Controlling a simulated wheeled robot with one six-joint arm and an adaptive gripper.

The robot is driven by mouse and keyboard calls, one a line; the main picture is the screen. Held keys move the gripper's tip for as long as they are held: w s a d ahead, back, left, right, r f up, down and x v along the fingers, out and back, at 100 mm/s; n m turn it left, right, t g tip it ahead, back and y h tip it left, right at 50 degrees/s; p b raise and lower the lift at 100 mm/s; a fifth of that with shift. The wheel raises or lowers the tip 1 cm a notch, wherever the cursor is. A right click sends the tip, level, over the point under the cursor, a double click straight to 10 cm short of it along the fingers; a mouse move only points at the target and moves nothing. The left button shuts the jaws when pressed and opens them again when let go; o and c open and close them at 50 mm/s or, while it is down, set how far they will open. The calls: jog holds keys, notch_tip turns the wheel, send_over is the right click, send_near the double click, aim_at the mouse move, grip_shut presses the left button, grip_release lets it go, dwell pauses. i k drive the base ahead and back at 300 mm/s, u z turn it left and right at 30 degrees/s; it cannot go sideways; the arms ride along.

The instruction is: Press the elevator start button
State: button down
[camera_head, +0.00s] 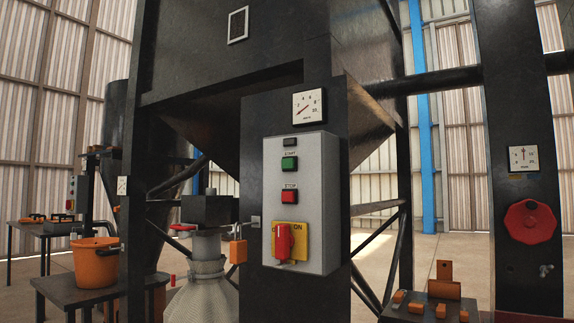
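A grey control box (302,205) is fixed to a dark column in the middle of the view. Its green start button (289,164) sits in the upper part under a small dark element. The red stop button (289,196) is below it. A red rotary switch (284,241) on a yellow plate marked "ON" is at the bottom of the box. Nothing covers the start button. My gripper does not show in this view.
A round-needle gauge (308,106) is above the box, and an orange padlock (238,250) hangs at its left. An orange bucket (95,265) stands on a table at left. A red handwheel (530,221) is at right. Orange blocks lie on a low table (455,305).

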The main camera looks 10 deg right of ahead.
aim_at(288, 163)
jog(key=z, duration=2.7)
jog(key=k, duration=1.3)
jog(key=u, duration=2.35)
